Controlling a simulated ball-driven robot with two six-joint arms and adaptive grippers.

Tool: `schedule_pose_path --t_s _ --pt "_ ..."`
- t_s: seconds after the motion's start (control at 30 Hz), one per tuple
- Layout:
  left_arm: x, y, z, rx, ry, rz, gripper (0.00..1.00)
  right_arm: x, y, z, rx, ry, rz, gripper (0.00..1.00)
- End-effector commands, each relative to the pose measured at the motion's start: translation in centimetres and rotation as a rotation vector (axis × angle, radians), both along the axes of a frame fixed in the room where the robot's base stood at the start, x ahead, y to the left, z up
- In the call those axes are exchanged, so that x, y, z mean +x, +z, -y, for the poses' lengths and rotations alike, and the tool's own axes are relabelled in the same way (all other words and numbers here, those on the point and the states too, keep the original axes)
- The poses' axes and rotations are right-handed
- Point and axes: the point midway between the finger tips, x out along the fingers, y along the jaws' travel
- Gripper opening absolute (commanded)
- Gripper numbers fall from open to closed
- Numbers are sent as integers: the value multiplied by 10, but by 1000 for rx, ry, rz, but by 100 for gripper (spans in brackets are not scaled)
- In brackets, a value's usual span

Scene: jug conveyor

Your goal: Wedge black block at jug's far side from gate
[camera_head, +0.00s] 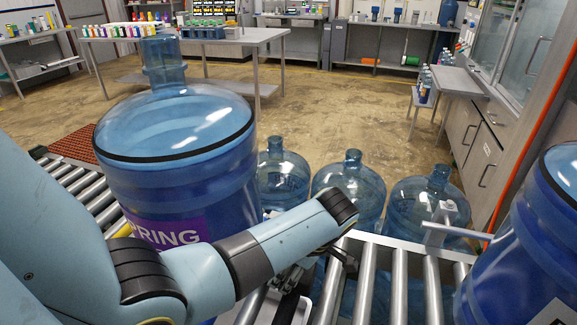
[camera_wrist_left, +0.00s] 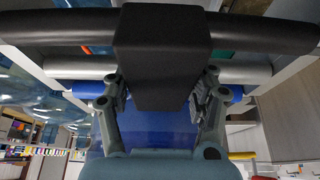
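A large blue jug (camera_head: 190,150) with a purple label stands on the conveyor at left, partly covered by my left arm. Another blue jug (camera_head: 525,255) is cut off at the right edge. A light grey bracket with a rod (camera_head: 455,230), perhaps the gate, sits beside the right jug. In the left wrist view, the black block (camera_wrist_left: 163,55) is between the fingers of my left gripper (camera_wrist_left: 164,88), both close against its sides. In the head view this gripper (camera_head: 290,280) is low over the rollers, mostly hidden by my wrist. My right gripper is not visible.
Metal conveyor rollers (camera_head: 400,280) run across the front, with bare rollers between the two large jugs. Three clear blue jugs, one at the middle (camera_head: 348,185), stand beyond the conveyor. Tables and cabinets line the room; the floor (camera_head: 330,110) behind is open.

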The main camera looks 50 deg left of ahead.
Motion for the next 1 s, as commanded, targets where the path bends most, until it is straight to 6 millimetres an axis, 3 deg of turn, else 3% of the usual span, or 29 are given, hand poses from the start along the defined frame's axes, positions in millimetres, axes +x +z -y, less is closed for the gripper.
schedule_pose_path --t_s 0.03,0.2,0.53,0.67,1.0 --pt "0 0 0 0 0 1 66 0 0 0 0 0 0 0" --pt "0 0 0 0 0 0 84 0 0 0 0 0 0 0" --pt "2 5 3 -2 -1 3 84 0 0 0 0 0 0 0" --pt "6 23 10 -2 0 4 84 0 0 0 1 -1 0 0" --pt "20 91 35 -2 0 5 84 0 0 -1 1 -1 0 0"
